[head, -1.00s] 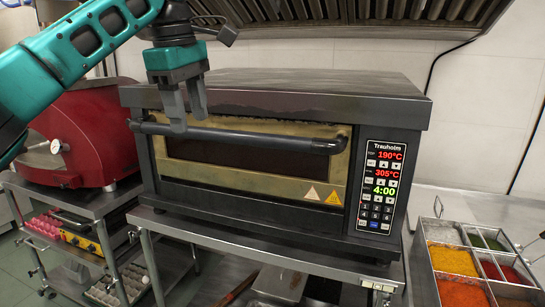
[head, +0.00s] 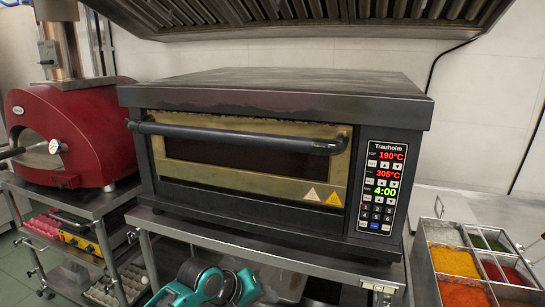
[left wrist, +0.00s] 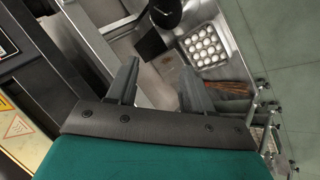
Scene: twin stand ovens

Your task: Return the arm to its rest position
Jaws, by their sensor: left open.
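My left gripper (left wrist: 156,88) shows in the left wrist view with its two grey fingers apart and nothing between them. It points down past the front of the oven stand toward the lower shelf. In the head view only a teal part of my arm (head: 207,285) shows at the bottom edge, below the oven, and the fingers are out of frame. The black Trauholm oven (head: 250,157) stands with its door closed and its dark bar handle (head: 240,137) clear of my gripper. My right gripper is in neither view.
A red domed oven (head: 75,130) stands on a metal stand at the left. A tray of sauces and toppings (head: 475,262) stands at the right. An egg tray (left wrist: 205,45) sits low on a shelf. An extractor hood (head: 290,18) hangs above.

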